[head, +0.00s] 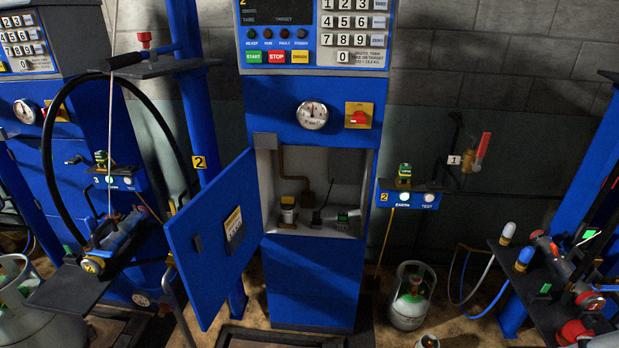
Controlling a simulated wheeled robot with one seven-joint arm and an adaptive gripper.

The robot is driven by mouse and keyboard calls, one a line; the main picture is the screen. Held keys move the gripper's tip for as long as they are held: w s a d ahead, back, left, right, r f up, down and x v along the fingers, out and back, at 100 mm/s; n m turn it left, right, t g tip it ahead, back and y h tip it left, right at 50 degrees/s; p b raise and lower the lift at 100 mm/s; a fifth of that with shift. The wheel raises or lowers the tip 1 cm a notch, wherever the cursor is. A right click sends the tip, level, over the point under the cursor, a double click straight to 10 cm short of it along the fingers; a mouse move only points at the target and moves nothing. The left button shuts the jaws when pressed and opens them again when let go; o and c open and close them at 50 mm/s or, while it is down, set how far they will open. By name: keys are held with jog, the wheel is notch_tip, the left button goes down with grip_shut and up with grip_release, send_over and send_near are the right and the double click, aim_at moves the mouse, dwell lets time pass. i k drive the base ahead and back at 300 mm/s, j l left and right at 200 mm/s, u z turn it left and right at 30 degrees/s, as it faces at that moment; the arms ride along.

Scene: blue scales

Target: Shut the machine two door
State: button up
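The machine two door (216,238) is a blue panel with a yellow label and a dark handle (198,243). It stands wide open, swung out to the left of the blue machine cabinet (312,285). The open compartment (345,165) shows a bent brown pipe and small fittings on its floor. The cabinet carries a round gauge, a red switch on a yellow plate and a keypad above. A yellow "2" tag (199,162) marks the post at the left. My gripper is not in view.
A hose-and-valve assembly on a dark shelf (75,287) stands left of the door. A grey gas cylinder (408,300) stands on the floor at the right. A cluttered dark bench (545,285) is at the far right. A low floor frame (265,337) lies below the door.

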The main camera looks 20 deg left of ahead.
aim_at(208, 277)
jog(key=k+j, duration=0.1)
jog(key=j, duration=0.3)
jog(key=k+j, duration=0.1)
jog(key=j, duration=0.3)
jog(key=k+j, duration=0.1)
jog(key=j, duration=0.3)
jog(key=k+j, duration=0.1)
jog(key=j, duration=0.3)
jog(key=k+j, duration=0.1)
jog(key=j, duration=0.3)
jog(key=i+j, duration=0.15)
jog(key=j, duration=0.2)
jog(key=i+j, duration=0.1)
jog(key=j, duration=0.25)
jog(key=i+j, duration=0.15)
jog(key=j, duration=0.2)
jog(key=i+j, duration=0.15)
jog(key=j, duration=0.2)
jog(key=k+j+z, duration=0.15)
jog(key=k, duration=0.3)
jog(key=j, duration=0.1)
